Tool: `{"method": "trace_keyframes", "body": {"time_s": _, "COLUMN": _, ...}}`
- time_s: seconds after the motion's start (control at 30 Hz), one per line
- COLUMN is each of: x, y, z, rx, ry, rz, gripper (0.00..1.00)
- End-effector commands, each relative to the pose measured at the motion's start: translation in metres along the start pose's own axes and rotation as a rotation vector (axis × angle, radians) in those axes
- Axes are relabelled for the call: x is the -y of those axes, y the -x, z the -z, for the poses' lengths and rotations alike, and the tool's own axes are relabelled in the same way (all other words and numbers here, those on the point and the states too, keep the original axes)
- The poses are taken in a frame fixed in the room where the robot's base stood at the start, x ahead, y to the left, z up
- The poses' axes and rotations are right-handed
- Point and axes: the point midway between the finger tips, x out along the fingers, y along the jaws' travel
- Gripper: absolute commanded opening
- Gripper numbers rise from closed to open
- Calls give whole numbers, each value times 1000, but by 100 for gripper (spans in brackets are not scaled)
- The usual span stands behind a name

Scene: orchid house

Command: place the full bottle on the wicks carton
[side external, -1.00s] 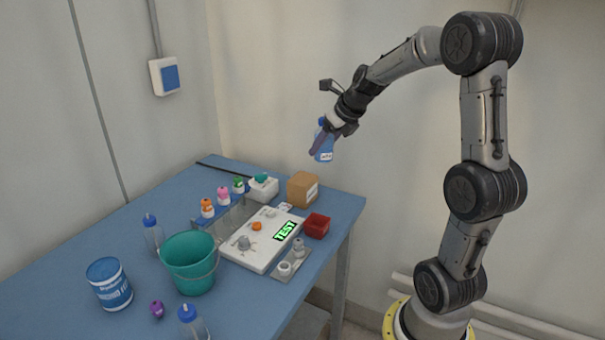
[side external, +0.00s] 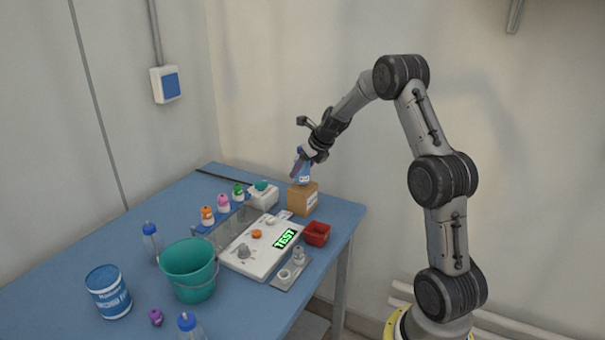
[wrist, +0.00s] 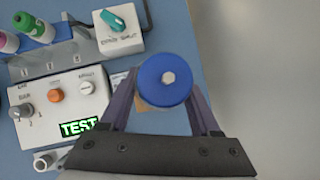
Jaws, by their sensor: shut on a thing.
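The bottle is nearly upright, directly over the brown wicks carton (side external: 303,198) at the back right of the table. Its base looks at or very near the carton's top; I cannot tell if they touch. In the wrist view, the bottle's round blue cap (wrist: 165,80) sits between the fingers of my gripper (wrist: 165,98). It hides most of the carton, and only a small brown part (wrist: 141,106) shows.
A white panel with a green TEST display (side external: 285,238) and a red bin (side external: 317,233) stand in front of the carton. A white switch box (side external: 263,198) is to its left. A teal bucket (side external: 189,268) and clear bottles stand farther left.

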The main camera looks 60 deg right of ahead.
Motion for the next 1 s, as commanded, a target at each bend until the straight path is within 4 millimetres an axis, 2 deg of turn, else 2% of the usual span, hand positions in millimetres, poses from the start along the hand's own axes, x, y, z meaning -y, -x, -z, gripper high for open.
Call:
{"method": "trace_keyframes", "body": {"time_s": 0.13, "x": 0, "y": -12, "z": 7, "rx": 2, "ry": 0, "rz": 1, "gripper": 0}}
{"method": "trace_keyframes", "body": {"time_s": 0.57, "x": 0, "y": -16, "z": 10, "rx": 3, "ry": 0, "rz": 2, "gripper": 0}}
{"method": "trace_keyframes", "body": {"time_s": 0.6, "x": 0, "y": -16, "z": 10, "rx": 2, "ry": 0, "rz": 2, "gripper": 71}}
{"method": "trace_keyframes", "body": {"time_s": 0.73, "x": 0, "y": -16, "z": 10, "rx": 2, "ry": 0, "rz": 1, "gripper": 93}}
{"method": "trace_keyframes", "body": {"time_s": 1.0, "x": 0, "y": -15, "z": 10, "rx": 2, "ry": 0, "rz": 1, "gripper": 93}}
